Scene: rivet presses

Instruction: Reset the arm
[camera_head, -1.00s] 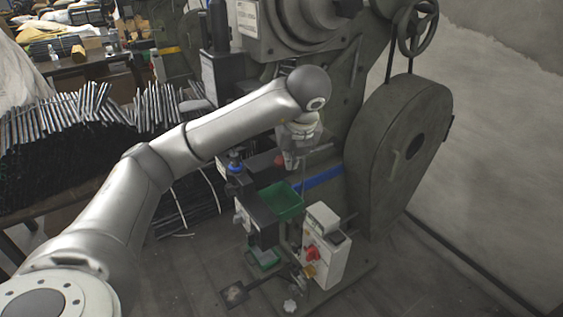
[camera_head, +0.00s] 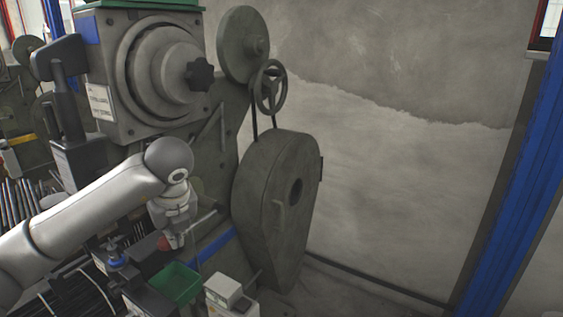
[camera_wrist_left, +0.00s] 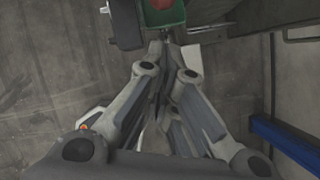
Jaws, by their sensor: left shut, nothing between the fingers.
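My left arm (camera_head: 90,208) reaches in from the left in the head view. Its gripper (camera_head: 175,242) points down in front of the grey rivet press (camera_head: 165,65), above a green bin (camera_head: 177,283). In the left wrist view the fingers of the left gripper (camera_wrist_left: 160,52) come together and hold nothing. My right gripper is in neither view.
A white control box (camera_head: 224,290) stands right of the bin. The press has a handwheel (camera_head: 270,88) and a large belt guard (camera_head: 278,210). Metal rods (camera_head: 20,200) lie at the left. A concrete wall (camera_head: 400,180) and a blue post (camera_head: 515,190) are at the right.

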